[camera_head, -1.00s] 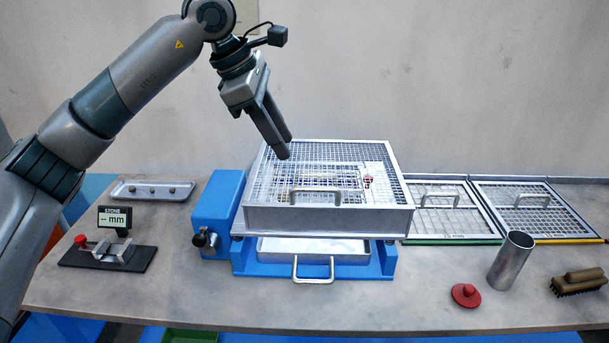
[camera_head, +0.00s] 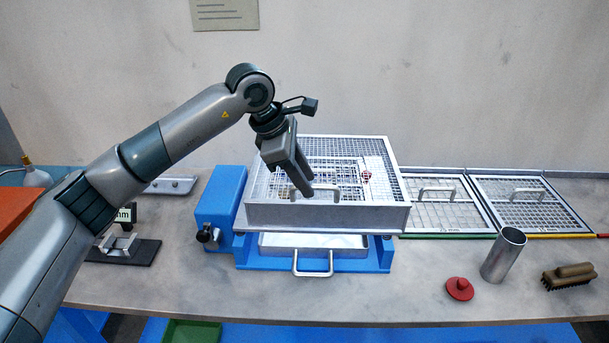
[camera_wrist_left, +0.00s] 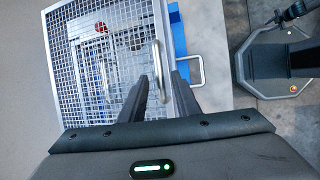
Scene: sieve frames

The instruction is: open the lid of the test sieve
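The test sieve (camera_head: 330,218) is a square metal box on the blue shaker base (camera_head: 220,200). Its mesh lid (camera_head: 386,160) lies flat and closed on top, with a bar handle (camera_head: 328,187) near the front edge. My left gripper (camera_head: 306,191) points down at the left part of this handle. In the left wrist view its fingers (camera_wrist_left: 161,76) are apart, with the lid handle (camera_wrist_left: 157,58) showing between them. I cannot tell whether they touch it. A red piece (camera_wrist_left: 101,27) shows through the mesh. My right gripper is out of view.
Two framed screens with handles (camera_head: 437,190) (camera_head: 518,195) lie to the right. A metal cup (camera_head: 503,255), red knob piece (camera_head: 459,289) and brush (camera_head: 569,276) stand front right. A pan (camera_head: 315,242) sits below the sieve. A gauge (camera_head: 120,246) stands left.

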